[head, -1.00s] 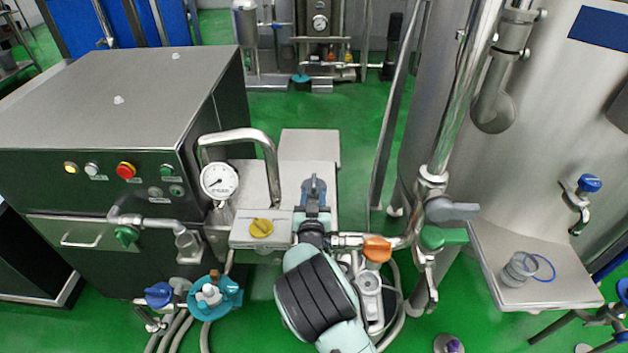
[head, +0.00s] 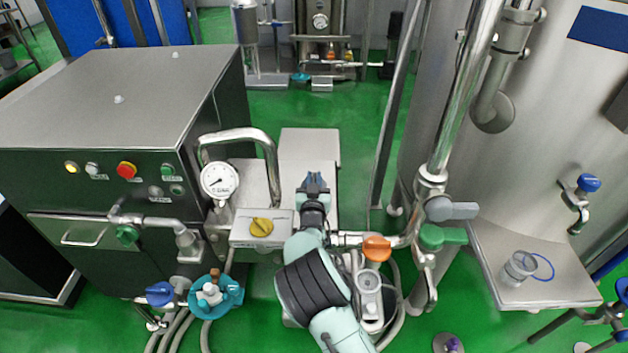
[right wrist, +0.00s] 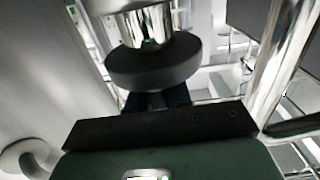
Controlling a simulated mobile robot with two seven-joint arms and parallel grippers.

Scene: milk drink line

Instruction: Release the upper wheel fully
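In the right wrist view a thick black round part (right wrist: 153,65) sits on a shiny metal stem, just beyond my right gripper. I cannot tell whether it is the upper wheel, and the head view shows no wheel at my gripper. My right gripper (head: 314,181) is above the grey metal box in the middle, pointing away from me. Its blue fingers are small in the head view and mostly hidden behind a dark bar in the wrist view. I cannot tell whether they are apart or touching the round part. My left gripper is not in view.
A pressure gauge (head: 219,180) and a bent pipe handle stand left of my arm. A yellow knob (head: 261,227), an orange knob (head: 377,248) and a green valve handle (head: 443,237) are close by. A teal pump (head: 216,293) is lower left. A large steel tank (head: 570,130) fills the right.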

